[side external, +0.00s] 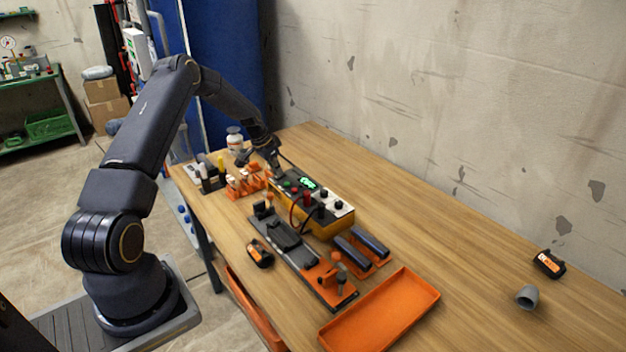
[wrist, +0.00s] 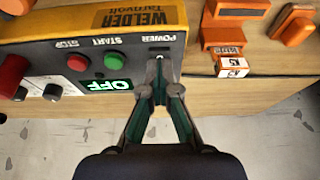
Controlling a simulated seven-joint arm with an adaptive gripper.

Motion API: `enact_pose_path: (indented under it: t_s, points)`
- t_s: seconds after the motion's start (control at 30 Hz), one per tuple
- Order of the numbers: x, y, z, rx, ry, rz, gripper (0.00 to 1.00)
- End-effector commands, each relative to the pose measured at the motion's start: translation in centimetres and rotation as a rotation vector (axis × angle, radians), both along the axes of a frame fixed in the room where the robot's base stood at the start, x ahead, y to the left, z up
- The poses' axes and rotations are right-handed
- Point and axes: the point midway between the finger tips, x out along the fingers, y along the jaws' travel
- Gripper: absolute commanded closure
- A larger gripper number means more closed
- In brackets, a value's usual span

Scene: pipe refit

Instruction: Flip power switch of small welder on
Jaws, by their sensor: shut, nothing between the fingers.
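The small welder is a yellow and grey box on the wooden table in the side view (side external: 318,222). It shows upside down in the wrist view (wrist: 60,27), with its lit green display (wrist: 109,85) reading OFF. The power switch (wrist: 159,49) is a small dark part by the POWER label. My gripper (wrist: 160,66) is shut and empty, its fingertips right at the power switch and partly covering that area. Whether they touch it, I cannot tell. In the side view my gripper (side external: 276,164) is at the welder's far end.
A green button (wrist: 115,61) and a red button (wrist: 78,62) sit beside the switch. Orange holders (side external: 245,183) stand close to the welder's far end. An orange tray (side external: 382,312) lies at the near side. The table's right part is mostly clear; a wall runs behind.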

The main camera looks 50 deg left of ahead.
Motion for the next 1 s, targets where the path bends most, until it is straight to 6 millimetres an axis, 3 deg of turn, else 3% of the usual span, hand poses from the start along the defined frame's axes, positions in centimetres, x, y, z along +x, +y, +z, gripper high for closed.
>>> enact_pose_path:
  t_s: [0.3,0.47,1.0]
  points:
    - [-0.3,0.0,-0.1,-0.002,0.005,0.000,1.00]
    - [-0.4,0.1,1.0,0.000,0.002,0.001,1.00]
    - [-3.5,0.0,11.7,0.001,0.000,0.001,1.00]
